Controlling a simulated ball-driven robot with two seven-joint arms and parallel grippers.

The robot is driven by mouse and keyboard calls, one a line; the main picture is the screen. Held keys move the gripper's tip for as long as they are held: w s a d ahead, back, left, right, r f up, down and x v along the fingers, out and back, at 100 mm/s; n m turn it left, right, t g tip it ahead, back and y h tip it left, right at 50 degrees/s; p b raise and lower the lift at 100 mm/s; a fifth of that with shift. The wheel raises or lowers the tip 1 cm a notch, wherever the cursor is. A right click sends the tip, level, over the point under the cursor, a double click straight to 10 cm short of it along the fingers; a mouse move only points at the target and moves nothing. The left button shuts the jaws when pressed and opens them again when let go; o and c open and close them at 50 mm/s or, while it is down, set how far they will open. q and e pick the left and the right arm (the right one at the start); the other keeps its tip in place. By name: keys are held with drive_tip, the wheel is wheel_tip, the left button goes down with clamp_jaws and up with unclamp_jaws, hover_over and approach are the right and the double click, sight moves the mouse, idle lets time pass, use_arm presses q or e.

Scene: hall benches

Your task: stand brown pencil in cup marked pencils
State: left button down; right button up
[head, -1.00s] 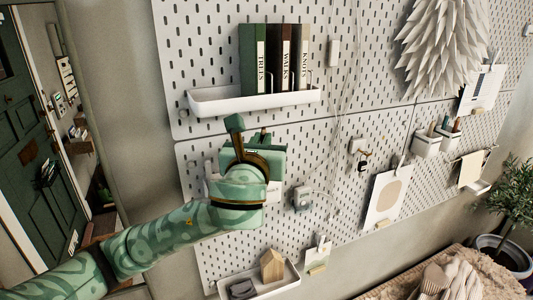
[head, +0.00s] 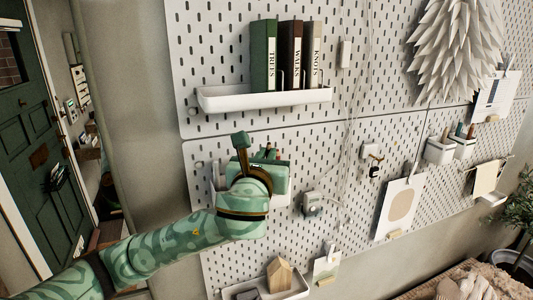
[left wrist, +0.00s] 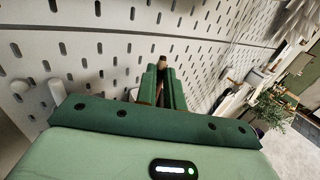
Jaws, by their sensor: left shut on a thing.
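My left gripper (head: 269,153) is in front of the pegboard, seen from behind, with its fingers mostly hidden by its own green body. In the left wrist view its two green fingers (left wrist: 163,88) are close together, shut on the brown pencil (left wrist: 162,61). Only a short brown end of the pencil shows past the fingertips. Two white cups (head: 439,152) (head: 464,150) hang on the pegboard at the right, with several thin upright things in them. Their markings are too small to read, so I cannot tell which is marked pencils. My right gripper is not in view.
A white shelf (head: 222,103) with three books hangs above the gripper. A grey box (head: 313,204), a hook with keys (head: 375,168) and a hanging sheet (head: 398,207) lie between gripper and cups.

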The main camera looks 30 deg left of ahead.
use_arm(q)
drive_tip(key=c, duration=1.4)
unclamp_jaws()
drive_tip(key=shift+f, duration=0.1)
drive_tip(key=shift+c, duration=0.2)
drive_tip(key=p+v, duration=1.2)
drive_tip(key=v, duration=0.4)
drive_tip(key=shift+s, duration=0.15)
